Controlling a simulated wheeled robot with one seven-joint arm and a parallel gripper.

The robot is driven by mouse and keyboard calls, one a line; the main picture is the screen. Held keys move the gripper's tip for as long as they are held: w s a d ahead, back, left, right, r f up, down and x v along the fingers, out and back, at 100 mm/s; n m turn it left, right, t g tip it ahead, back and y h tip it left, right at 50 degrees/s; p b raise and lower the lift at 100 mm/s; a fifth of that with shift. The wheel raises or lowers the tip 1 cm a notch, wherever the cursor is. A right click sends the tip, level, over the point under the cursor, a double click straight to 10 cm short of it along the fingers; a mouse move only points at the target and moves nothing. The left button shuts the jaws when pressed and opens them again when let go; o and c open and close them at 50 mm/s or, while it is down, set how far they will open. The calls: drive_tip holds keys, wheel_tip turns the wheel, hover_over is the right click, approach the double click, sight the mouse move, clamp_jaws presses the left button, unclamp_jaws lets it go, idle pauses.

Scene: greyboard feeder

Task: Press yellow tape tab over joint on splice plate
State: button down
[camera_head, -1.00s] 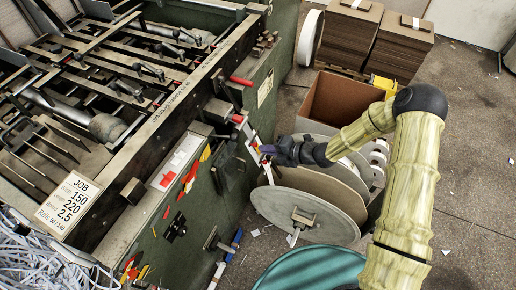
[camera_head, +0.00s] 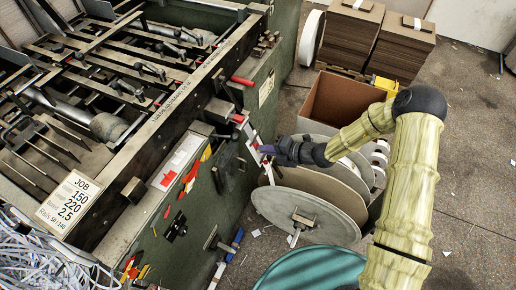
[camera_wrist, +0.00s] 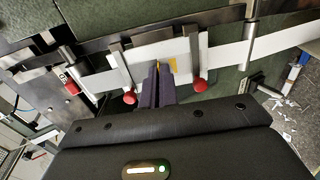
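The splice plate (camera_wrist: 140,57) is a pale plate with a white strip (camera_wrist: 228,57) running across it, filling the middle of the wrist view. Metal clamps with red knobs (camera_wrist: 200,85) flank it. My gripper (camera_wrist: 156,66) has its two dark purple fingers close together, their tips at the middle of the plate. The yellow tape tab (camera_wrist: 173,62) shows at and just right of the fingertips. The fingers hide part of it and the joint; I cannot tell whether they pinch it. In the head view my gripper (camera_head: 268,150) reaches the machine's side; the tab is too small to tell.
The green machine (camera_head: 262,115) stands left of my gripper. Large reel discs (camera_head: 310,213) stand just below and right of it. An open cardboard box (camera_head: 340,103) and stacked board (camera_head: 375,40) lie behind. Floor at right is mostly clear.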

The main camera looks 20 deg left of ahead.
idle(0.4)
drive_tip(key=c, duration=1.6)
unclamp_jaws()
drive_tip(key=shift+a, duration=0.1)
drive_tip(key=p+v, duration=0.1)
drive_tip(key=v, duration=1.6)
drive_tip(key=shift+d, duration=0.25)
